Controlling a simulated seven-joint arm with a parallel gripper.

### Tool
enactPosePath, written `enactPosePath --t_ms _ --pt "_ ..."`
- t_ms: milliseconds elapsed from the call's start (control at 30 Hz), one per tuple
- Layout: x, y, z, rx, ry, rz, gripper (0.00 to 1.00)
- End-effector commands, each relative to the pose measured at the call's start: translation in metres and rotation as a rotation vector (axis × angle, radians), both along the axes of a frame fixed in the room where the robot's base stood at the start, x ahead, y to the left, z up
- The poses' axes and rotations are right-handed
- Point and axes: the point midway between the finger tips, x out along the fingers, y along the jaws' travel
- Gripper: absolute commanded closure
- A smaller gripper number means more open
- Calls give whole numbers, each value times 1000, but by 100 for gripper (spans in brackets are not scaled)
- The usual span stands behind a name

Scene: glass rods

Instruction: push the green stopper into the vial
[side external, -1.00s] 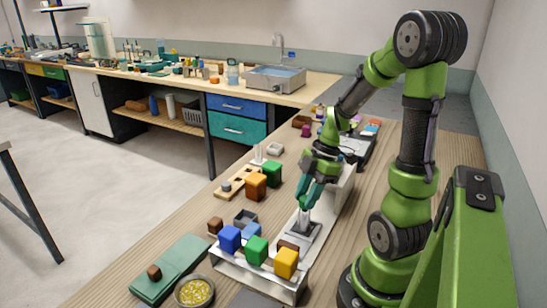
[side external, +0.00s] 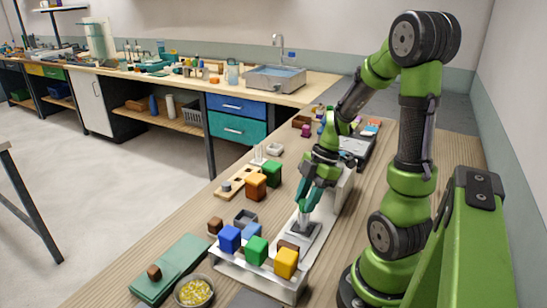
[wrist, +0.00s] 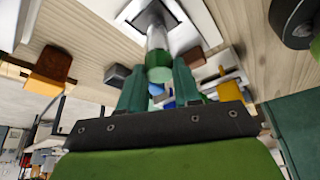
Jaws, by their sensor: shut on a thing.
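The vial (wrist: 157,38) is a clear, greyish cylinder standing in a dark square holder in the wrist view. The green stopper (wrist: 158,62) lies in line with the vial's mouth, at its end; I cannot tell how deep it sits. My gripper (wrist: 159,76) has its two teal fingers around the stopper, shut on it. In the side view my gripper (side external: 304,208) points down, slightly tilted, just above the grey holder (side external: 302,233). The fingers hide the stopper there.
Blue (side external: 229,238), green (side external: 256,250) and yellow (side external: 287,262) cubes stand close in front of the holder. An orange cube (side external: 256,187) stands to the left. A bowl of yellow bits (side external: 194,292) and a green pad (side external: 170,268) lie at the front left.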

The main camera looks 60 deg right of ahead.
Motion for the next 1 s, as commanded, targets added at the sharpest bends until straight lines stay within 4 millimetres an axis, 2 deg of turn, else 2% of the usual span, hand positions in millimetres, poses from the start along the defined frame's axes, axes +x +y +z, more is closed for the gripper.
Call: enactPosePath --t_ms 33,67,100,133,467,1000 --pt "0 0 -1 2 1 -1 96" --pt "0 0 -1 1 -1 0 65" --pt "0 0 -1 1 -1 0 58" --pt "0 0 -1 0 0 0 57" --pt "0 -1 2 -1 -1 1 57" --pt "-8 -16 42 -2 -2 0 57"
